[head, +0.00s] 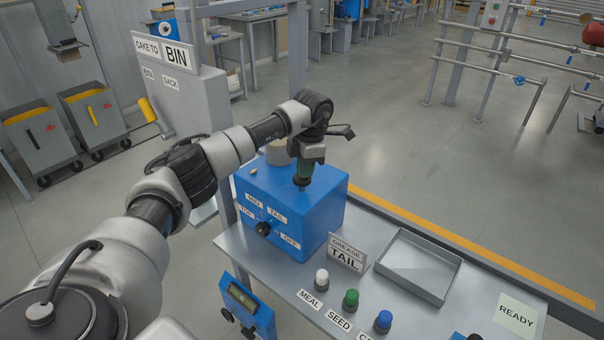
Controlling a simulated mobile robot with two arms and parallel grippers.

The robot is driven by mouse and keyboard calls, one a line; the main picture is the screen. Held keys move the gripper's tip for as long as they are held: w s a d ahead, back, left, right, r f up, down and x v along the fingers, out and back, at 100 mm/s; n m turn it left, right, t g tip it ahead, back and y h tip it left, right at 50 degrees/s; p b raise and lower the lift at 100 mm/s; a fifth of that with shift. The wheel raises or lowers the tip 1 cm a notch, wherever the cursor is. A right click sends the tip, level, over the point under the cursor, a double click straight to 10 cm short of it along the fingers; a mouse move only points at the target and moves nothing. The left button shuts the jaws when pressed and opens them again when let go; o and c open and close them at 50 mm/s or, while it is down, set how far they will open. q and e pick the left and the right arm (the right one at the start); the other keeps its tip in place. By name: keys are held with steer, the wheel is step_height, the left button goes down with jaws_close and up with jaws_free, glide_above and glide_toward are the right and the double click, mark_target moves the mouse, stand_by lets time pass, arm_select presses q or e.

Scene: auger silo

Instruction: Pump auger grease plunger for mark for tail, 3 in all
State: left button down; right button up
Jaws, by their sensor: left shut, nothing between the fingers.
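The blue auger grease box (318,215) stands on the grey bench. Its front has a black selector knob (263,229) among labels that include MID, TAIL and OFF; I cannot tell which one it points to. A small sign (347,254) beside it reads GREASE TAIL. My left gripper (303,181) points down at the top of the box, shut and with nothing between its fingers. The plunger is not clearly visible; the gripper and wrist cover that part of the top. A pale cylinder (276,153) shows behind the wrist. My right gripper is not in view.
An empty grey tray (450,290) lies right of the sign. White (321,280), green (350,299) and blue (383,322) knobs stand along the bench front, near a READY card (516,315). A CAKE TO BIN panel (185,100) with a yellow-handled lever is at left.

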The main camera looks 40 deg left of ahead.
arm_select(q)
steer(key=shift+w+d+r, duration=0.2)
steer(key=shift+w+d, duration=0.2)
steer(key=shift+w, duration=0.1)
steer(key=shift+w+d+r, duration=0.2)
steer(key=shift+w+d, duration=0.15)
steer(key=shift+w, duration=0.1)
steer(key=shift+w+d, duration=0.25)
steer(key=shift+w, duration=0.05)
steer(key=shift+a+r, duration=0.1)
steer(key=shift+r, duration=0.05)
step_height(320, 180, up, 11)
steer(key=b, duration=0.1)
steer(key=shift+w+d+f, duration=0.2)
steer(key=shift+w+d, duration=0.2)
steer(key=shift+w, duration=0.05)
